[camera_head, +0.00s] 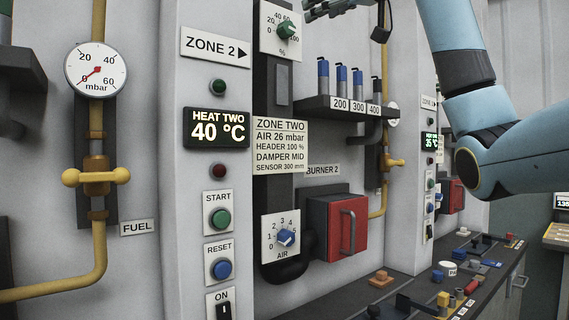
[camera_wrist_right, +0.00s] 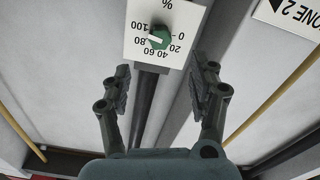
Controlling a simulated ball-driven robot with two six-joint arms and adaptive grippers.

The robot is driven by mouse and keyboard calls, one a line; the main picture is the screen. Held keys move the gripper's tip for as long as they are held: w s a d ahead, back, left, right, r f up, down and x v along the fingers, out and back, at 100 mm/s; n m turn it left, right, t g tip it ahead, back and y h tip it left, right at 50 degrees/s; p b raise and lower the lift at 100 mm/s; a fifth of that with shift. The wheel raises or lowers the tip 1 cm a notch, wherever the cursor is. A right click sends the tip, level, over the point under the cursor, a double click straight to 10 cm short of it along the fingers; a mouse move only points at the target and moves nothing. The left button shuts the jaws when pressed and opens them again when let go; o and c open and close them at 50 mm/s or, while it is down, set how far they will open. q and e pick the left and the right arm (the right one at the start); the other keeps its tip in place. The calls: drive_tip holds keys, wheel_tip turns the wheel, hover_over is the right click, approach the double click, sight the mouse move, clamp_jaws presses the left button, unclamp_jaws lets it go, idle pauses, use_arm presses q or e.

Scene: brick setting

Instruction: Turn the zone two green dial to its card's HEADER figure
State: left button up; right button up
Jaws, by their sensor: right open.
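The green dial (camera_head: 286,30) sits on a white percent plate high on the zone two panel. It also shows upside down in the right wrist view (camera_wrist_right: 158,38). There its white mark points left, toward the 80 to 100 side; I cannot tell the exact figure. The zone two card (camera_head: 281,147) reads HEADER 100 %. My right gripper (camera_wrist_right: 163,77) is open and empty, its fingers apart, with the dial beyond the gap between them. In the head view only part of that gripper (camera_head: 328,8) shows at the top edge. My left gripper is not in view.
A shelf (camera_head: 340,108) with several blue-topped rods juts out below the dial's right. A blue AIR dial (camera_head: 286,237) and a red burner box (camera_head: 335,228) are lower down. A dark pipe (camera_wrist_right: 146,100) runs from the plate between my fingers in the wrist view.

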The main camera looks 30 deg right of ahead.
drive_tip(key=w+a+f+g, duration=0.1)
drive_tip(key=a+f, duration=0.3)
drive_tip(key=f, duration=1.3)
drive_tip(key=w+a+f+g, duration=0.1)
drive_tip(key=a+f+g, duration=0.3)
drive_tip(key=f, duration=1.3)
drive_tip(key=shift+w+a+f+g+h, duration=0.2)
drive_tip(key=shift+a+f+g+h, duration=0.05)
drive_tip(key=shift+a+g+h, duration=0.1)
